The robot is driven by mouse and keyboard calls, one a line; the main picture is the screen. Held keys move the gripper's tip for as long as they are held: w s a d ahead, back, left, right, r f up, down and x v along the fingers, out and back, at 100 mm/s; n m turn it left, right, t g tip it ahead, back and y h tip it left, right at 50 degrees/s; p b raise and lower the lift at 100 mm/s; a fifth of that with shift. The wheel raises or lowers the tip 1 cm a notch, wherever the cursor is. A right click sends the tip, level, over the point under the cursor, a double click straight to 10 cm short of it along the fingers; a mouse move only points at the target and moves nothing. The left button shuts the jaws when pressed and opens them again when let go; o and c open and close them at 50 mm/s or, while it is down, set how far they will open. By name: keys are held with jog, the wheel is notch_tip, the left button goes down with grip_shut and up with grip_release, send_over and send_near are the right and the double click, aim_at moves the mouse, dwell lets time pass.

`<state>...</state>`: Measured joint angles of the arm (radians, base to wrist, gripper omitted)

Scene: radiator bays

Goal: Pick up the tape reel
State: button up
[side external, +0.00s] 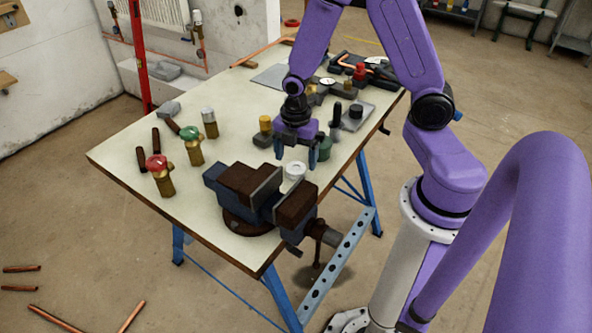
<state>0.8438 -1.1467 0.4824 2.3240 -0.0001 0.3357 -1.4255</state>
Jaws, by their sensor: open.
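The tape reel looks to be the small white ring (295,170), lying on the workbench (130,160) just behind the vise. My gripper (295,153) points down with its two fingers apart. In the picture its fingertips appear just above and behind the white ring, with nothing between them. The exact height of the fingertips over the bench is hard to tell from this view.
A blue and brown vise (248,190) stands at the bench's front edge, close to the ring. Brass valves with a red (159,172) and a green (191,143) handle stand left. A dark green object (324,149) stands close right of my gripper.

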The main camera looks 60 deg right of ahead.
aim_at(296, 171)
jog(key=shift+f, duration=1.45)
jog(key=shift+c, duration=0.3)
jog(key=c, duration=0.8)
jog(key=shift+r, duration=0.15)
